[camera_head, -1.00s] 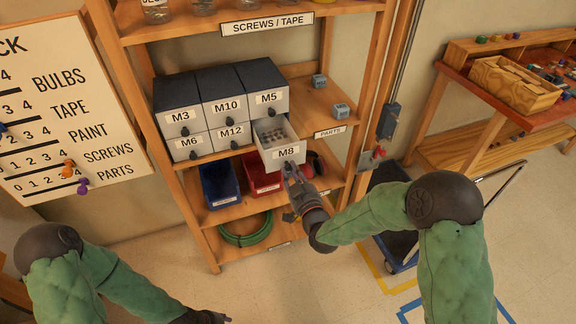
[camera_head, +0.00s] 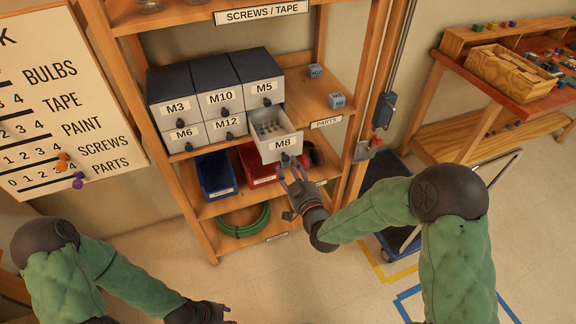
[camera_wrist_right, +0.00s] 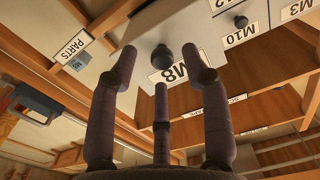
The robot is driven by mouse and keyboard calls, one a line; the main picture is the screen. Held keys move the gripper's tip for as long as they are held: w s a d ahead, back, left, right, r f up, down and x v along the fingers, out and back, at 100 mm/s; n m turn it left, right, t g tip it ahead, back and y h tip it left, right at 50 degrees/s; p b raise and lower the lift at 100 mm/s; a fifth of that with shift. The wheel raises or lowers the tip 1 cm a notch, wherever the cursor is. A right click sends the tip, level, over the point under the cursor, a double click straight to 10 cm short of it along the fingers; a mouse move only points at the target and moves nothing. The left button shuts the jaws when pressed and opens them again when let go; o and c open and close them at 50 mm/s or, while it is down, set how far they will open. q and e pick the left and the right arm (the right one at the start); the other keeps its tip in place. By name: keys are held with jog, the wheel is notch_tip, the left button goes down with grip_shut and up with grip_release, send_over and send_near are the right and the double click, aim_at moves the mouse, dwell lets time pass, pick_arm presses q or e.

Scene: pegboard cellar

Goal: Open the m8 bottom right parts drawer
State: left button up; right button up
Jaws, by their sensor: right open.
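The M8 drawer (camera_head: 283,145), bottom right of the grey drawer block, stands pulled out toward me. Small parts show inside it. Its dark knob (camera_head: 285,158) is on the front; the knob also shows in the right wrist view (camera_wrist_right: 161,57), with the M8 label (camera_wrist_right: 182,72) beside it. My right gripper (camera_head: 292,173) is open, just in front of and below the knob. In the right wrist view its spread fingers (camera_wrist_right: 163,75) frame the knob with a gap, holding nothing. My left gripper (camera_head: 222,311) is low at the bottom edge, far from the drawers; its fingers are unclear.
The other drawers, such as M12 (camera_head: 227,124) and M5 (camera_head: 265,90), are shut. Blue (camera_head: 217,177) and red (camera_head: 257,165) bins and a green hose (camera_head: 243,222) sit on lower shelves. A shelf post (camera_head: 365,110) and a cart (camera_head: 402,240) stand to the right.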

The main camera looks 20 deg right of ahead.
jog(key=s, duration=0.9)
jog(key=shift+s+d, duration=0.15)
jog(key=shift+s, duration=0.25)
jog(key=shift+f, duration=0.2)
jog(key=s+a+f+m+g+y+p, duration=0.1)
jog(key=a+f+g, duration=0.1)
jog(key=f+g, duration=0.5)
jog(key=s+a+f+m+g+y+p, duration=0.1)
jog(key=a+f+g, duration=0.2)
jog(key=f, duration=0.8)
jog(key=s+a+f+g, duration=0.3)
jog(key=s+f, duration=0.2)
jog(key=s, duration=0.1)
jog(key=s+a+f+g+y+p, duration=0.1)
jog(key=s+a+f+g, duration=0.2)
jog(key=s+f, duration=0.3)
jog(key=shift+s+f+m+g, duration=0.2)
jog(key=shift+s+m+g, duration=0.15)
jog(key=shift+g, duration=0.45)
